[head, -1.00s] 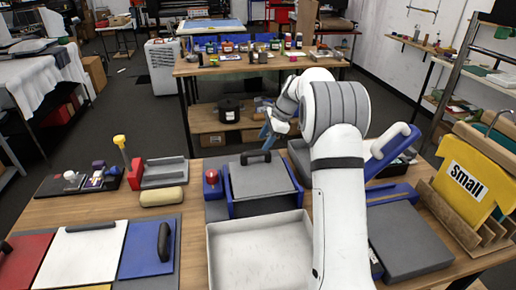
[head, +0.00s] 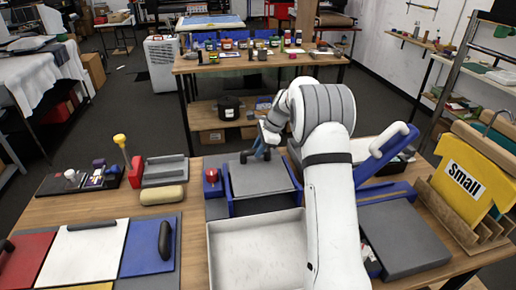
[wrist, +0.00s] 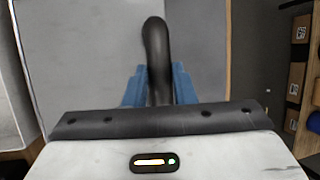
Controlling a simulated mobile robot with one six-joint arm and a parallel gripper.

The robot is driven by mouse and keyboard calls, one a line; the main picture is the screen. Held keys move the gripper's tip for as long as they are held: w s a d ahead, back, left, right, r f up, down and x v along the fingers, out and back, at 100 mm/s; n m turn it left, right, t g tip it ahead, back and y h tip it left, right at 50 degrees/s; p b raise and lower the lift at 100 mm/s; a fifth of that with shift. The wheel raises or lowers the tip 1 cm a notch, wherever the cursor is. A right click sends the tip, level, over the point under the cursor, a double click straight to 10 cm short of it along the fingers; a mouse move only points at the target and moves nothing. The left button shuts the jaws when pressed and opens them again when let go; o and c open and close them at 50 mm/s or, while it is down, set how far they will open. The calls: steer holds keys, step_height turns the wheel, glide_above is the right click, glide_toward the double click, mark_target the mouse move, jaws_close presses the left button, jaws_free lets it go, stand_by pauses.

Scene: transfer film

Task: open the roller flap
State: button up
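The grey flap (head: 262,177) lies flat over a blue-framed unit (head: 263,204) on the near bench. A dark curved handle (wrist: 156,42) stands on the flap's top. In the head view my gripper (head: 258,155) is low at the flap's far part, over the handle. In the wrist view its two blue fingers (wrist: 159,80) stand one on each side of the handle. The handle lies between them, but I cannot tell whether they press on it. The fingers partly hide the handle in the head view.
A white open tray (head: 257,255) stands in front of the unit. A red knob (head: 211,176) is at its left. A blue-framed machine with a raised white-tipped lever (head: 388,140) stands right of my arm. Boards with handles lie at the left.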

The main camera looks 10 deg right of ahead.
jaws_close()
steer(key=shift+a, duration=0.1)
